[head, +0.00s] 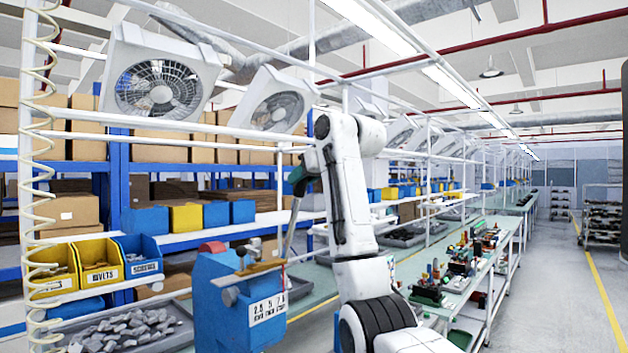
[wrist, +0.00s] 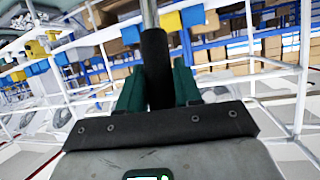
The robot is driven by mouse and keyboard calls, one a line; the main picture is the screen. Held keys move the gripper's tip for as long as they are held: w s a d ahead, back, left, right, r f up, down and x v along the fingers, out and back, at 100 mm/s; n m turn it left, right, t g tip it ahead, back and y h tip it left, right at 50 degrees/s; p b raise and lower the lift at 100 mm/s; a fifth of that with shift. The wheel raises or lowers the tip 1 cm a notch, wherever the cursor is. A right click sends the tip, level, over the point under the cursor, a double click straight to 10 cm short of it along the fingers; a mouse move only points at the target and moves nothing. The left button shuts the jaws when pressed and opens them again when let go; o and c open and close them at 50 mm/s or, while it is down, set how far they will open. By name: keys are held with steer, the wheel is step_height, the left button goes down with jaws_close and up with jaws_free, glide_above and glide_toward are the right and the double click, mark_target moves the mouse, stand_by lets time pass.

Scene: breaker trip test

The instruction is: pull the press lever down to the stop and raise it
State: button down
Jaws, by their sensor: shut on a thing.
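The press lever (head: 290,228) is a grey metal rod that rises, leaning slightly right, from the blue press (head: 222,302) in the head view. My gripper (head: 300,183) is at the lever's upper end. In the wrist view my gripper's green fingers (wrist: 158,92) are on both sides of the lever's black grip (wrist: 156,58), shut on it. The grey rod shows beyond the grip at the top edge. My forearm stands to the right of the lever.
Yellow bins (head: 101,265) and a blue bin (head: 139,257) stand left of the press, above a grey tray (head: 125,330) of metal parts. The green-topped bench (head: 310,285) runs away to the right with small fixtures (head: 463,262) on it. White frame posts and fans are overhead.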

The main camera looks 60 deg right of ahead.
steer(key=shift+w+d+r+g, duration=0.15)
steer(key=shift+w+r+g, duration=0.1)
steer(key=shift+w, duration=0.35)
steer(key=shift+w+d+r+g, duration=0.15)
steer(key=shift+w+g, duration=0.1)
steer(key=shift+w, duration=0.35)
steer(key=c, duration=0.8)
jaws_free()
steer(key=shift+c, duration=0.2)
steer(key=b+v, duration=0.4)
steer(key=v, duration=0.6)
steer(key=shift+s+r, duration=0.2)
steer(key=shift+s, duration=0.1)
steer(key=shift+s, duration=0.1)
